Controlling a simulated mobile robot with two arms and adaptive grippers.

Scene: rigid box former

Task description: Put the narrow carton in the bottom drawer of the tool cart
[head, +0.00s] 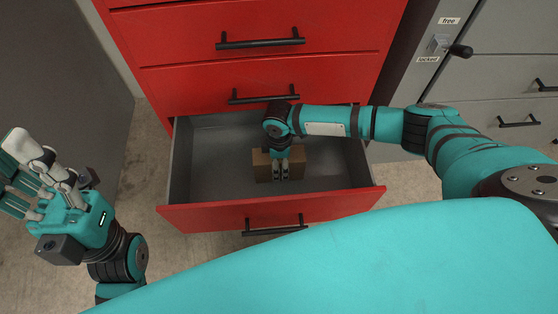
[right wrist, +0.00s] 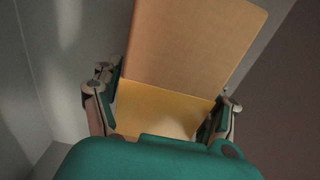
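The narrow carton (head: 296,164), a plain brown box, is inside the open, grey-lined drawer (head: 215,170) of the red tool cart (head: 180,52). This is the lowest drawer in view. My right gripper (head: 281,170) reaches down into it from above, and its fingers cover the carton's middle. In the right wrist view, the carton (right wrist: 190,45) fills the space between the fingers, which lie close against both sides. I cannot tell whether the carton touches the drawer floor. My left gripper (head: 35,185) is empty, its fingers spread, left of the cart.
Two closed red drawers with black handles (head: 262,42) sit above the open one. A grey cabinet (head: 500,95) with a lever labelled free and locked stands at the right. A grey panel (head: 60,60) is at the left. Bare concrete floor (head: 145,160) shows between.

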